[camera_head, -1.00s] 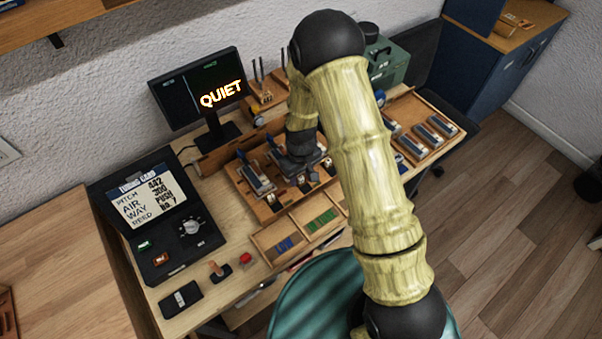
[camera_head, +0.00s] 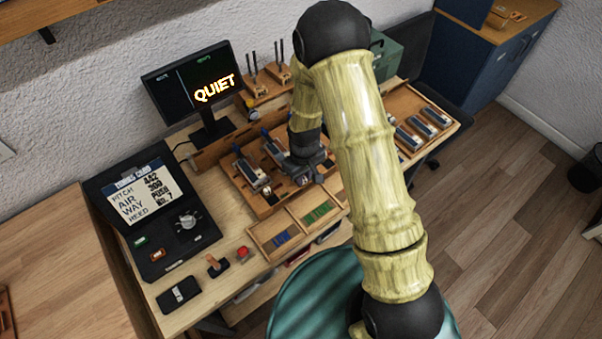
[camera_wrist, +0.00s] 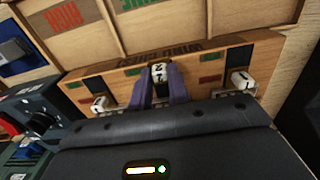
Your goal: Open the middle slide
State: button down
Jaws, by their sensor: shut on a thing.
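The wind chest (camera_wrist: 80,88) is a wooden board with upside-down lettering, green and red patches and three white knobs in the wrist view. The middle knob (camera_wrist: 158,71), marked 2, stands between the two dark purple fingertips of my gripper (camera_wrist: 160,88), which is shut on it. The other knobs, one to the left (camera_wrist: 100,103) and one to the right (camera_wrist: 242,80), are apart from the fingers. In the head view my gripper (camera_head: 304,178) is at the front of the wind chest (camera_head: 240,195); my wrist hides the middle knob there.
A black control case (camera_head: 150,215), a monitor (camera_head: 192,90) and a right-hand tray of grey blocks (camera_head: 415,130) are nearby.

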jog(key=c, duration=1.3)
grip_release()
jog(key=shift+s+d, duration=0.1)
jog(key=shift+s, duration=0.2)
jog(key=shift+w, duration=0.2)
jog(key=shift+r, duration=0.2)
notch_tip(320, 180, up, 17)
jog(key=b, duration=0.2)
jog(key=shift+s+b, duration=0.1)
jog(key=shift+b, duration=0.25)
jog(key=shift+d, duration=0.1)
